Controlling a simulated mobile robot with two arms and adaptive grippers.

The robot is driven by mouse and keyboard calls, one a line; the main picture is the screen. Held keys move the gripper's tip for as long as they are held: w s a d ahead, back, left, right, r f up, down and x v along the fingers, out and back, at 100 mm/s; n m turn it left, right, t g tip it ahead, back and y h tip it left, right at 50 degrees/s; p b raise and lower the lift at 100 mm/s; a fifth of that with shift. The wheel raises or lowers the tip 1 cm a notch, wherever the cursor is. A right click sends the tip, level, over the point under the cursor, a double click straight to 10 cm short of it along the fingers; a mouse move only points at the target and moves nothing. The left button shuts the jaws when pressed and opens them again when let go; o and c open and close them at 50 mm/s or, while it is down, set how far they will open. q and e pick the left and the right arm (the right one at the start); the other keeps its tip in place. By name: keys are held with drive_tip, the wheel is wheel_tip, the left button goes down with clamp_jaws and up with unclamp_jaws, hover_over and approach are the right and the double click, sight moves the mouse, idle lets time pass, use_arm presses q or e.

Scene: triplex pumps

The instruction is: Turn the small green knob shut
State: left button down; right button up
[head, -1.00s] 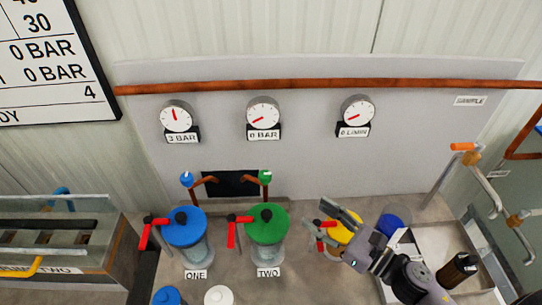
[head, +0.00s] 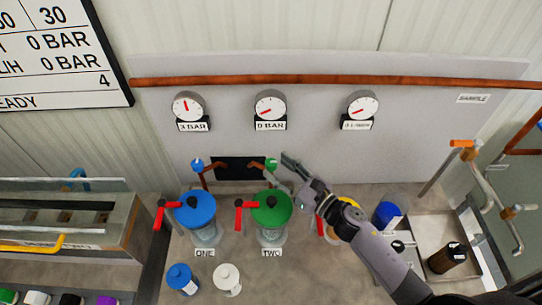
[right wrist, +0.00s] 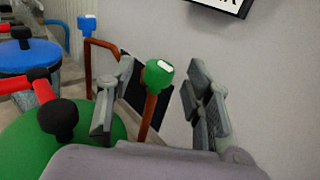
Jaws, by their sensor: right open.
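The small green knob (head: 271,163) tops a copper pipe behind the green-lidded vessel labelled TWO (head: 271,208). In the right wrist view the knob (right wrist: 158,75) has a white mark on top and stands between my two spread fingers. My right gripper (head: 283,170) is open, its fingertips close to the knob; the right wrist view also shows the open gripper (right wrist: 160,100). I see no grip on the knob, and cannot tell whether a finger touches it. My left gripper is not in view.
A small blue knob (head: 197,164) stands left of the green one, and a blue-lidded vessel (head: 195,210) is in front of it. Red-handled valves (head: 240,215) sit beside the lids. A yellow lid (head: 348,203) is partly behind my arm. Gauges (head: 270,107) line the wall.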

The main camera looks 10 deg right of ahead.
sight(275, 166)
drive_tip(key=x, duration=0.2)
drive_tip(key=shift+w+a, duration=0.15)
drive_tip(key=shift+w, duration=0.1)
drive_tip(key=shift+w+a+p, duration=0.2)
drive_tip(key=shift+w+p, duration=0.1)
drive_tip(key=shift+p, duration=0.05)
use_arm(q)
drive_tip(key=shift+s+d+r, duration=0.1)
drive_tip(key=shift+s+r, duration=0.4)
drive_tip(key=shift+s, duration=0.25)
use_arm(e)
drive_tip(key=shift+a, duration=0.1)
drive_tip(key=shift+c, duration=0.4)
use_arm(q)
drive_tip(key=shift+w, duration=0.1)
use_arm(e)
clamp_jaws()
